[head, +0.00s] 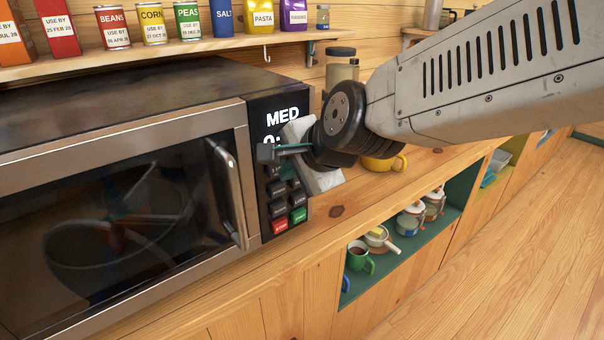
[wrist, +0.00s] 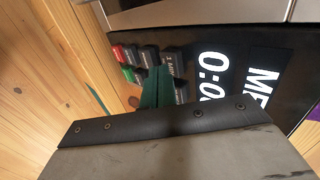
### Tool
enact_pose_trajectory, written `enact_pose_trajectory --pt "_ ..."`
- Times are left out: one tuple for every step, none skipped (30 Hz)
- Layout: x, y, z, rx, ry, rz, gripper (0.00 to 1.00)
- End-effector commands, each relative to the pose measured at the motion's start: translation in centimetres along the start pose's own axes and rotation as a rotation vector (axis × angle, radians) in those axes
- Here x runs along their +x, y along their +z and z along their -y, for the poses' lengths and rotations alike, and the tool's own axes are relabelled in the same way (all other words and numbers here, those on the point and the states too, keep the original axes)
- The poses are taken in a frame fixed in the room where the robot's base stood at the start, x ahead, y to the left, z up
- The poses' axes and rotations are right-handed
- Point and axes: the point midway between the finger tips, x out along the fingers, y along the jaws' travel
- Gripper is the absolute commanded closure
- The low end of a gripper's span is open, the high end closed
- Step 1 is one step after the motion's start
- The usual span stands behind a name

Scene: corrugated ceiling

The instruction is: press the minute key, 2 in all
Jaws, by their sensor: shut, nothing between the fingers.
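The microwave (head: 130,130) has a black control panel (head: 262,112) on its right side, with a lit display reading MED and digits starting with 0:. In the wrist view a dark key (wrist: 171,62) on the panel appears marked 1 MIN, the minute key. My gripper (head: 288,149) is shut and empty, in front of the upper keys in the head view. In the wrist view its green fingers (wrist: 157,86) overlap the keypad beside the minute key. I cannot tell whether they touch it. My gripper hides part of the display and the upper keys in the head view.
A red key (head: 279,226) and a green key (head: 299,215) are at the panel's bottom. The microwave handle (head: 228,190) sticks out to the left. A shelf of cans (head: 150,25) is above. Mugs and pots stand in a green cubby (head: 345,290) below. A yellow mug (head: 380,164) is on the counter.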

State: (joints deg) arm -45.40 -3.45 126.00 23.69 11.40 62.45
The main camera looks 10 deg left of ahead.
Motion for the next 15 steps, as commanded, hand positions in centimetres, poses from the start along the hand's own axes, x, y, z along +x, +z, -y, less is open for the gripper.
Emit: enact_pose_trajectory --pt "0.23 0.01 0.17 0.0 0.001 0.0 1.0" --pt "0.29 0.01 0.25 0.0 0.0 0.0 1.0" --pt "0.36 0.01 0.32 0.0 0.0 0.0 1.0" --pt "0.38 0.01 0.35 0.0 0.0 0.0 1.0" --pt "0.4 0.01 0.37 0.0 0.0 0.0 1.0" --pt "0.4 0.01 0.39 0.0 0.0 0.0 1.0" --pt "0.39 0.0 0.39 0.001 0.0 0.0 1.0" --pt "0.39 0.0 0.38 0.001 0.0 0.0 1.0" --pt "0.39 0.0 0.38 0.001 0.0 0.0 1.0" --pt "0.38 0.0 0.38 0.001 0.0 0.0 1.0" --pt "0.38 0.0 0.37 0.001 0.0 0.0 1.0" --pt "0.39 0.0 0.38 0.001 0.0 0.0 1.0" --pt "0.44 0.0 0.42 0.001 0.0 0.0 1.0" --pt "0.54 0.0 0.51 0.001 0.0 0.0 1.0" --pt "0.78 0.0 0.72 0.001 0.0 0.0 1.0"
